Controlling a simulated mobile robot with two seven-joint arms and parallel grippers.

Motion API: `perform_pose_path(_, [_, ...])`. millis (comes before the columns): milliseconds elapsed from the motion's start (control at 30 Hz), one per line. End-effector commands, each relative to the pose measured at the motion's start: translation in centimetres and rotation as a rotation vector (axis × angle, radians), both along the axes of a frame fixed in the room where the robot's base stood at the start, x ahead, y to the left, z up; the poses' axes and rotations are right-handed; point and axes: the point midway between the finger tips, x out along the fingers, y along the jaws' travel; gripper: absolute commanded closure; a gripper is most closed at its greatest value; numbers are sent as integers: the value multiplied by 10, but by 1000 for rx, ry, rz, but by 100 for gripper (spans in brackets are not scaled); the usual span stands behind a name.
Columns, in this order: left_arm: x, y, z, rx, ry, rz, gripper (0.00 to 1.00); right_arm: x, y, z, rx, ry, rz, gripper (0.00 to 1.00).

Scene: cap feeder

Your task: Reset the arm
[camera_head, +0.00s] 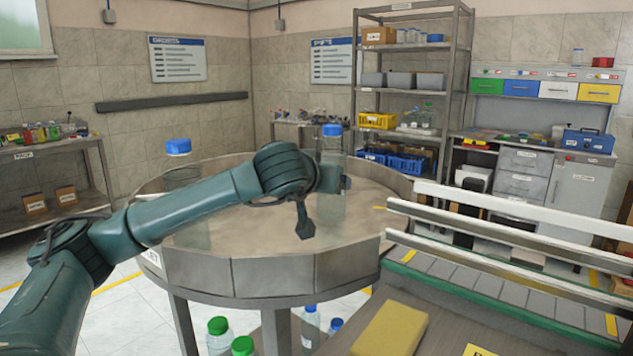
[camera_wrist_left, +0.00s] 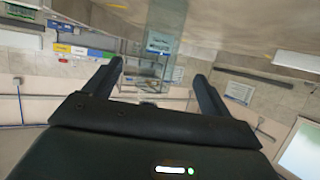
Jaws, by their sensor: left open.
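My left arm reaches in from the left over a round steel table (camera_head: 255,272). Its gripper (camera_wrist_left: 160,72) is open, with both dark fingers spread and nothing held between them in the left wrist view. In the head view the wrist hides much of the hand, which is near a clear bottle with a blue cap (camera_head: 331,207). A clear bottle also shows beyond the fingertips in the wrist view (camera_wrist_left: 165,25), which is turned over. A second blue-capped bottle (camera_head: 180,170) stands on the table behind my forearm. My right gripper is out of view.
A conveyor (camera_head: 480,286) with metal rails (camera_head: 500,240) runs at the right. A yellow block (camera_head: 390,330) lies on the near surface. Green-capped bottles (camera_head: 218,338) are below the table. Shelving (camera_head: 415,75) and a workbench (camera_head: 540,140) stand behind.

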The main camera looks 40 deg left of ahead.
Motion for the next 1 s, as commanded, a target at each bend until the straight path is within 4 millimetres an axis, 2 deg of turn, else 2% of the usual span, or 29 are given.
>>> perform_pose_path(200, [-17, -6, 7, 0, 0, 0, 17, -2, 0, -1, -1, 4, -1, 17])
perform_pose_path(767, [-18, -6, 9, 0, 0, 0, 17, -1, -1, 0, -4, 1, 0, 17])
perform_pose_path(867, [-18, -6, 20, -1, 0, 0, 17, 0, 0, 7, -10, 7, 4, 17])
perform_pose_path(1000, [-18, -6, 60, -1, -1, 0, 17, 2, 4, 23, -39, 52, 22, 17])
